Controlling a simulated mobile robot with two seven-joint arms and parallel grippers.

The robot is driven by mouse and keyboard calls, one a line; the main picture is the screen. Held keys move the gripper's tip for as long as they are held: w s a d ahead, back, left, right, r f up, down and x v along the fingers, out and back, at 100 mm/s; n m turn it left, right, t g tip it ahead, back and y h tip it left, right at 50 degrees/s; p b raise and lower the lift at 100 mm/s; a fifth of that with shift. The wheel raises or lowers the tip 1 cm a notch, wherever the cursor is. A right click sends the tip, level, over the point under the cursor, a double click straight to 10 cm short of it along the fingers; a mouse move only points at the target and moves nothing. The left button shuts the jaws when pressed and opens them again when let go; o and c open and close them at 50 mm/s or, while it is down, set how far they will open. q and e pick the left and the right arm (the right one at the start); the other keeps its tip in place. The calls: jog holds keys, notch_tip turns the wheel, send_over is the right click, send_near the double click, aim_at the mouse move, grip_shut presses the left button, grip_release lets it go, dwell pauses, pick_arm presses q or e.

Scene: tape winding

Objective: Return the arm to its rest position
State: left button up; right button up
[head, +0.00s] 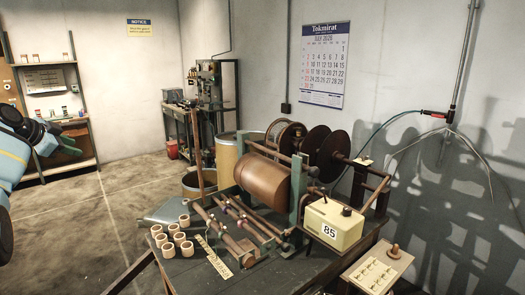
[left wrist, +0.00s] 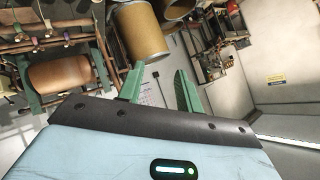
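My left arm comes in at the left edge of the head view, and its gripper (head: 70,144) is in the air, well left of the machine and the table. In the left wrist view the two green fingers of the left gripper (left wrist: 158,84) stand apart with nothing between them. My right arm and gripper are not in view. The winding machine (head: 265,180), with a large brown roll, stands on a dark table (head: 195,278). It also shows in the left wrist view (left wrist: 60,78).
Several small tan rolls (head: 168,250) stand at the table's left front. A cream box marked 85 (head: 333,222) is at the right. A drum (head: 228,158) and a workbench (head: 185,112) stand behind. Open floor (head: 90,225) lies between my left arm and the table.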

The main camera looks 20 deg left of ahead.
pick_arm(q)
notch_tip(320, 180, down, 11)
jog(key=a+g+y, duration=0.1)
jog(key=g+y, duration=0.1)
jog(key=y, duration=0.2)
jog(key=s+d+f+m, duration=0.1)
jog(key=s+d+f, duration=0.1)
jog(key=d+f, duration=0.45)
jog(key=s+d+f+m, duration=0.1)
jog(key=s+d+f, duration=0.15)
jog(key=f, duration=0.75)
jog(key=s+d+f+m, duration=0.1)
jog(key=s+d+f, duration=0.1)
jog(key=d+f, duration=0.45)
jog(key=s+d+f+m+h, duration=0.1)
jog(key=s+d+f+h, duration=0.2)
jog(key=s+d+f, duration=0.65)
jog(key=s+d+f+m+h, duration=0.1)
jog(key=s+d+f+h, duration=0.4)
jog(key=s+d, duration=0.8)
jog(key=s+d+f+n, duration=0.1)
jog(key=d+n, duration=0.3)
jog(key=d, duration=0.5)
jog(key=s+d+f+n, duration=0.1)
jog(key=d+f+n, duration=0.2)
jog(key=d, duration=0.6)
jog(key=shift+s+d+n+t+y, duration=0.2)
jog(key=shift+d+n+t+y, duration=0.15)
jog(key=shift+n, duration=0.55)
jog(key=shift+a, duration=0.1)
